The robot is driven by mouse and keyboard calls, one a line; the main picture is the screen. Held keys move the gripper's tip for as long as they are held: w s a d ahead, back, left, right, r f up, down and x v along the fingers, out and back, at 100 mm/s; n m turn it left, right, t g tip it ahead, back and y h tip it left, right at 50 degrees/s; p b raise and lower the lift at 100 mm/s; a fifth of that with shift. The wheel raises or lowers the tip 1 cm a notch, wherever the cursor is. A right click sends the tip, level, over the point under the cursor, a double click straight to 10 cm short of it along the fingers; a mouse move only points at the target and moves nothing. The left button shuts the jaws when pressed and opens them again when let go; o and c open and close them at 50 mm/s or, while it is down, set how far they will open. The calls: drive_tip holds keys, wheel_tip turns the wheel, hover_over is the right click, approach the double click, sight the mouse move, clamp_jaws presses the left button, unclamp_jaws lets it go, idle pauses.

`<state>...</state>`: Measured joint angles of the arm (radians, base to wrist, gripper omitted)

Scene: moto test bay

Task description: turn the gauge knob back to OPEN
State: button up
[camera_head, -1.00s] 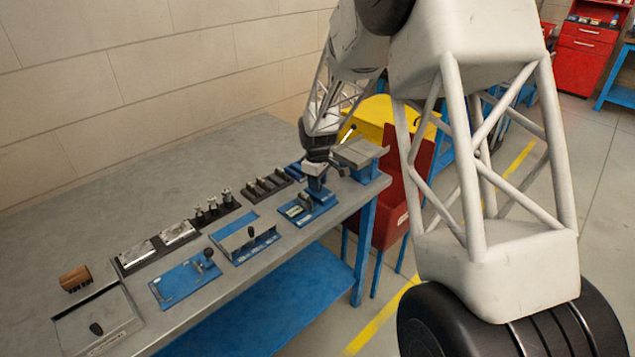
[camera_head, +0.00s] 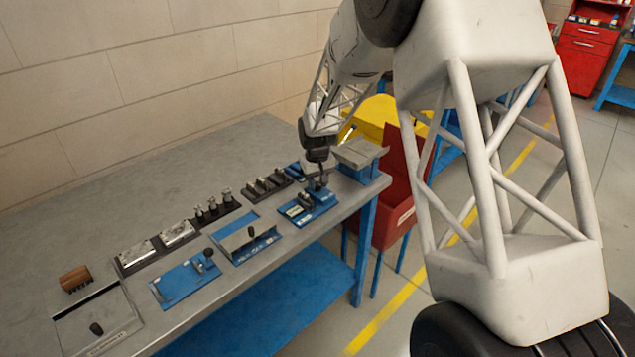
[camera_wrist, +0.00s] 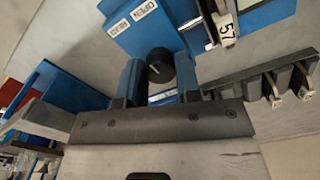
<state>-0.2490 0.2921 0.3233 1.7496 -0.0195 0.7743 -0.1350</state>
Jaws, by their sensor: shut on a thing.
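The gauge knob (camera_wrist: 160,66) is a round black knob on a blue plate (camera_wrist: 145,36). In the wrist view it sits between the two blue fingers of my gripper (camera_wrist: 159,78), which is shut on it. A white OPEN label (camera_wrist: 144,10) and a second white label (camera_wrist: 117,27), hard to read, are on the plate, upside down in this view. I cannot tell clearly where the knob points. In the head view my gripper (camera_head: 317,184) is down at the blue gauge fixture (camera_head: 300,214) near the bench's right end; the knob is hidden there.
Dark clip racks (camera_head: 268,187) stand close behind. Other blue fixtures (camera_head: 185,283) are along the grey bench (camera_head: 120,200) to the left. A grey raised stand (camera_head: 360,152) and red bin (camera_head: 395,205) are at the right.

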sight(317, 184)
drive_tip(key=m, duration=0.4)
drive_tip(key=shift+m, duration=2)
drive_tip(key=o, duration=0.9)
drive_tip(key=shift+r, duration=3.9)
